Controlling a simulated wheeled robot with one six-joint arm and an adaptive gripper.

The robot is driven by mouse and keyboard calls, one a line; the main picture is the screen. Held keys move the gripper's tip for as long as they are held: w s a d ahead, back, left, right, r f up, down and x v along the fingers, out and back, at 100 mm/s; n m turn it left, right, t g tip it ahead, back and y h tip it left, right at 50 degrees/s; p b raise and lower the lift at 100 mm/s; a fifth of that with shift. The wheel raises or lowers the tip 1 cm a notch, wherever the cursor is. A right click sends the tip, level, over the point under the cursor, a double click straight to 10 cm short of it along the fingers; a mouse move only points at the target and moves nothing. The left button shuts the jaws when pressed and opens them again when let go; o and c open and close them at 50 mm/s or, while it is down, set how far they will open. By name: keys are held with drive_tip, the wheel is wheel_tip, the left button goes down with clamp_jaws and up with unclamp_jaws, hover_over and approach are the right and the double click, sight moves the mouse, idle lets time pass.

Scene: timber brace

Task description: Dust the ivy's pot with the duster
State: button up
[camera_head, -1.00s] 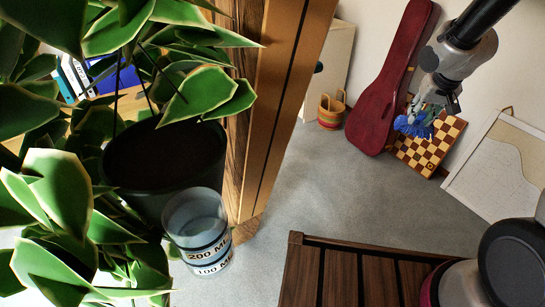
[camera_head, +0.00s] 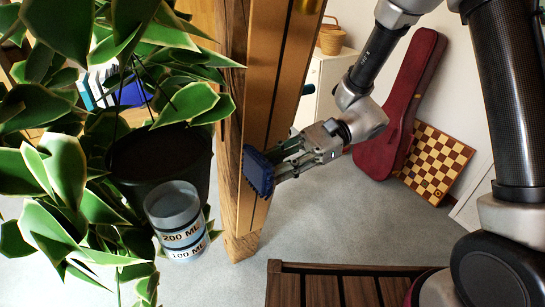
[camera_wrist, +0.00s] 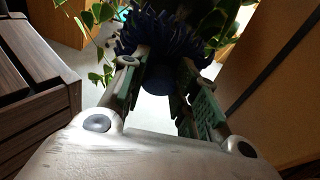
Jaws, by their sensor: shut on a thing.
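The ivy's dark pot (camera_head: 160,165) hangs at the left in the head view, with cream-edged green leaves (camera_head: 60,180) around it. My gripper (camera_head: 285,163) is shut on the blue duster (camera_head: 258,172), whose bristly head points left toward the pot. In the head view the duster is in front of the timber post, to the right of the pot and apart from it in the picture. In the wrist view the duster (camera_wrist: 158,50) sits between my fingers, its bristles partly covering the leaves and a dark shape behind. The pot's lower side is partly hidden.
A measuring cup (camera_head: 178,220) marked 200 ML is in front of the pot. A timber post (camera_head: 235,130) with a brace (camera_head: 275,90) stands right of it. A slatted wooden bench (camera_head: 350,290) is at the bottom. A red instrument case (camera_head: 400,120) and chessboard (camera_head: 435,160) lean at the back.

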sight(260, 155)
drive_tip(key=shift+a+r+y, duration=0.3)
drive_tip(key=shift+a+r, duration=0.4)
drive_tip(key=shift+a, duration=0.1)
drive_tip(key=shift+s+a+r, duration=0.2)
drive_tip(key=shift+s+a, duration=0.25)
drive_tip(key=shift+a, duration=0.35)
drive_tip(key=shift+s+a+r, duration=0.15)
drive_tip(key=shift+s+a, duration=0.35)
drive_tip(key=shift+a, duration=0.25)
drive_tip(key=shift+s+a+r, duration=0.2)
drive_tip(key=shift+s+a, duration=0.25)
drive_tip(key=shift+a, duration=0.35)
drive_tip(key=shift+s+a+r, duration=0.2)
drive_tip(key=shift+s+a, duration=0.25)
drive_tip(key=shift+a, duration=0.3)
drive_tip(key=shift+r, duration=0.1)
drive_tip(key=r, duration=0.3)
drive_tip(key=shift+w+d+r, duration=0.15)
drive_tip(key=shift+d, duration=0.15)
drive_tip(key=shift+s+a+f, duration=0.15)
drive_tip(key=shift+a+f, duration=0.05)
drive_tip(key=shift+f, duration=0.7)
drive_tip(key=shift+s+a+f, duration=0.1)
drive_tip(key=shift+a+f, duration=0.1)
drive_tip(key=shift+f, duration=0.65)
drive_tip(key=shift+c, duration=0.3)
